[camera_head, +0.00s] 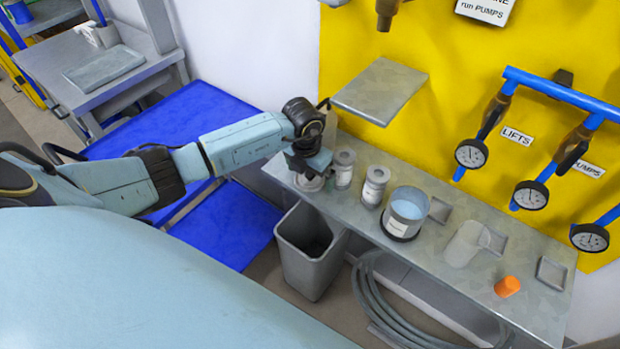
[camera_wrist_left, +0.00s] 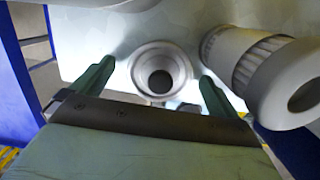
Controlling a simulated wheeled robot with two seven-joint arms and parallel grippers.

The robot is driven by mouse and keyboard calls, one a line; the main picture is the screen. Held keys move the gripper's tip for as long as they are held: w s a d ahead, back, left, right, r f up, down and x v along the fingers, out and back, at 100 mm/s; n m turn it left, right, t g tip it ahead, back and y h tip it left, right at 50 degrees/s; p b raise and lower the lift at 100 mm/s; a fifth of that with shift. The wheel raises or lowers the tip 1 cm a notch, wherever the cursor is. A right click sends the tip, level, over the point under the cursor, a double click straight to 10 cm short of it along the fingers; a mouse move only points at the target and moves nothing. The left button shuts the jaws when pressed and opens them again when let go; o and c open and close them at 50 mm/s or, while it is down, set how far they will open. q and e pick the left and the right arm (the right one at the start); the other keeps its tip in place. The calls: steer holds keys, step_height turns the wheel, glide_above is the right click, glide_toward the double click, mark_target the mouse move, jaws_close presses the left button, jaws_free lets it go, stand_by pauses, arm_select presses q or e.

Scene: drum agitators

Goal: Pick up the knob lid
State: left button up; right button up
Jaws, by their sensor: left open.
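The knob lid (camera_wrist_left: 160,72) is a round grey piece with a dark round centre in the left wrist view. It sits on the grey bench, and its rim (camera_head: 309,184) shows just below my left gripper (camera_head: 308,170) in the head view. In the left wrist view my left gripper (camera_wrist_left: 153,86) is open, with one green finger on each side of the lid. I see no contact between the fingers and the lid. The gripper hides part of the lid in the head view. My right gripper is not in view.
Two grey canisters (camera_head: 344,168) (camera_head: 375,186) stand just right of the gripper; one canister (camera_wrist_left: 262,72) is close to the right finger. A blue-filled pot (camera_head: 406,212) and an orange piece (camera_head: 507,286) are farther along the bench (camera_head: 450,279). A grey shelf (camera_head: 380,90) overhangs behind.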

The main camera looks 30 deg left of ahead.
arm_select(q)
steer(key=c, duration=1)
steer(key=shift+r, duration=0.1)
steer(key=shift+c, duration=0.3)
steer(key=shift+r, duration=0.15)
